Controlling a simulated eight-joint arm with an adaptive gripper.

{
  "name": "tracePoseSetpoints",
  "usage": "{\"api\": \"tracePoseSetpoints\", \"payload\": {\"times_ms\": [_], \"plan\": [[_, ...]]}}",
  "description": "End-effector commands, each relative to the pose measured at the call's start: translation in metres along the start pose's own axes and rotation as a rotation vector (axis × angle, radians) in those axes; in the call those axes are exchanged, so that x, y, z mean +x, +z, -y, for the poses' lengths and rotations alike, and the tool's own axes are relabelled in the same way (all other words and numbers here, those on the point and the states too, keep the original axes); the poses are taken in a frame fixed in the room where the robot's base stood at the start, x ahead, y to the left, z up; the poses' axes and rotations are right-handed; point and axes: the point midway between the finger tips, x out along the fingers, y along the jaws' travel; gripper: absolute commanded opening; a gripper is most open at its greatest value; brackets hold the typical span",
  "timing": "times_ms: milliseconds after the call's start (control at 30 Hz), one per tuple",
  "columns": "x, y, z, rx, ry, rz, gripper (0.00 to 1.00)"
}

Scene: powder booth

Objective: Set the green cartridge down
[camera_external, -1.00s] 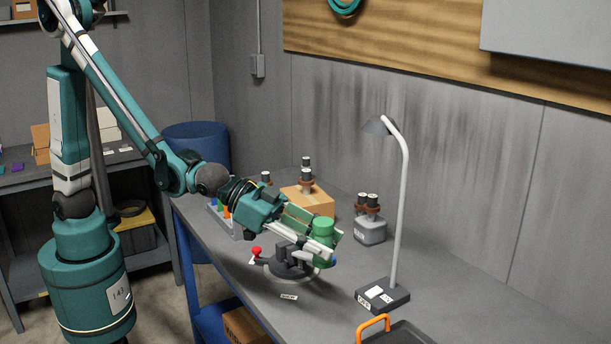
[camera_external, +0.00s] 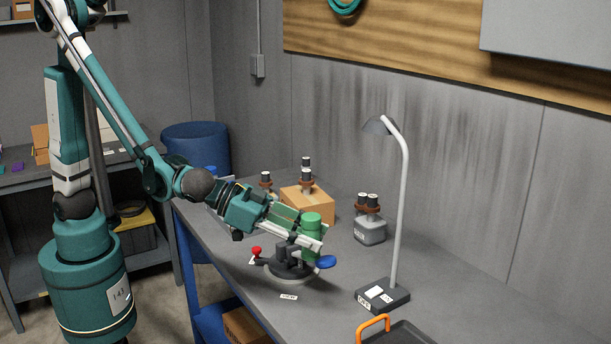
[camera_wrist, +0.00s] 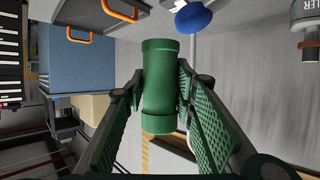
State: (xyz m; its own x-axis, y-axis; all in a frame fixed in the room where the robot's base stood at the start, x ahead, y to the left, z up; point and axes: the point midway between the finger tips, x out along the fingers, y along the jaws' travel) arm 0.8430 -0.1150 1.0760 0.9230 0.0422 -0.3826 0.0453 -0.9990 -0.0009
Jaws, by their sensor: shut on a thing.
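The green cartridge (camera_external: 311,226) is upright between the fingers of my gripper (camera_external: 318,238), which is shut on it. In the wrist view the cartridge (camera_wrist: 160,88) fills the middle, with a green ribbed finger on each side. In the external view, the gripper and cartridge are in front of or above a dark fixture (camera_external: 288,267) with a round base, a red knob and a blue knob (camera_external: 326,262). I cannot tell whether the cartridge touches the fixture, since the fingers hide its lower end.
A desk lamp (camera_external: 397,220) stands to the right on the grey bench (camera_external: 455,310). A cardboard box (camera_external: 316,203) and a grey container (camera_external: 370,231) carry dark-topped pieces behind the gripper. A dark tray with an orange handle (camera_external: 373,327) is at the front right.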

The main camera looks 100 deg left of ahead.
Motion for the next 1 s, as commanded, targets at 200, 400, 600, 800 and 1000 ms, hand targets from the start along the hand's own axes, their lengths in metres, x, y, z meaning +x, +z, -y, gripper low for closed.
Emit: {"api": "tracePoseSetpoints", "payload": {"times_ms": [200,400,600,800,1000], "plan": [[-0.018,0.027,0.040,-0.052,-0.133,-0.001,0.14],[-0.046,0.049,0.091,-0.126,-0.311,-0.001,0.14],[-0.083,0.063,0.146,-0.210,-0.513,-0.001,0.14],[-0.125,0.068,0.196,-0.294,-0.714,0.000,0.14],[-0.169,0.066,0.237,-0.368,-0.894,0.001,0.14]]}}
